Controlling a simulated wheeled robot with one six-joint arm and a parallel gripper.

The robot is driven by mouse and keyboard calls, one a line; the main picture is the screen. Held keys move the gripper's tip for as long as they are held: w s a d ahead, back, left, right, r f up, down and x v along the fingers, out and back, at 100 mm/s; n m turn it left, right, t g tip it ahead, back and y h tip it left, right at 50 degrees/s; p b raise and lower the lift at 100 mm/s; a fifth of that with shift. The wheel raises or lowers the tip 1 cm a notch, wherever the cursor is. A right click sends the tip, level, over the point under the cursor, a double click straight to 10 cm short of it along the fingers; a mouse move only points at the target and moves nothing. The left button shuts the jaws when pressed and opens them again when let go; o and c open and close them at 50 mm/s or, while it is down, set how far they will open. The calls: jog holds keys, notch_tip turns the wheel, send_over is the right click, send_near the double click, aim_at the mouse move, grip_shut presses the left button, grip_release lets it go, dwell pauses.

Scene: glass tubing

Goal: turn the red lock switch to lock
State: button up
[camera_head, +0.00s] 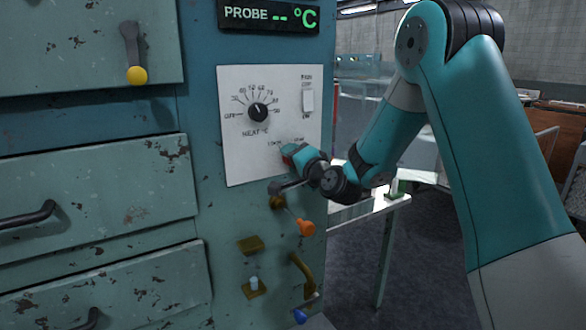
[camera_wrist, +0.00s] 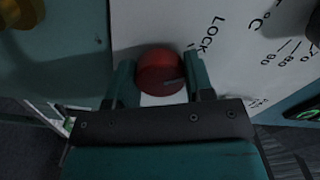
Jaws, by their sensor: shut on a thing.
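The red lock switch (camera_wrist: 161,70) is a round red knob on a white panel (camera_wrist: 160,22). A "LOCK" label is printed at its upper right in the wrist view. A short grey mark shows on the knob's lower right part, pointing away from that label. My gripper (camera_wrist: 161,82) is shut on the knob, one finger on each side. In the head view my gripper (camera_head: 289,154) is at the panel's lower right and covers most of the switch. Only a little red (camera_head: 286,149) shows there.
A black heat dial (camera_head: 258,112) and a white rocker switch (camera_head: 308,100) are on the panel above my gripper. An orange-ended lever (camera_head: 306,228) and a brass handle (camera_head: 303,275) stick out below. Drawers with black handles (camera_head: 28,215) are at left.

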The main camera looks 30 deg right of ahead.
jog(key=shift+f+n+b, duration=0.2)
jog(key=shift+n+b, duration=0.55)
jog(key=shift+n, duration=0.25)
jog(key=o, duration=0.9)
jog(key=shift+r, duration=0.15)
jog(key=shift+o, duration=0.2)
jog(key=s+b, duration=1.2)
jog(key=s, duration=0.5)
jog(key=shift+s+d, duration=0.25)
jog(key=shift+d, duration=0.15)
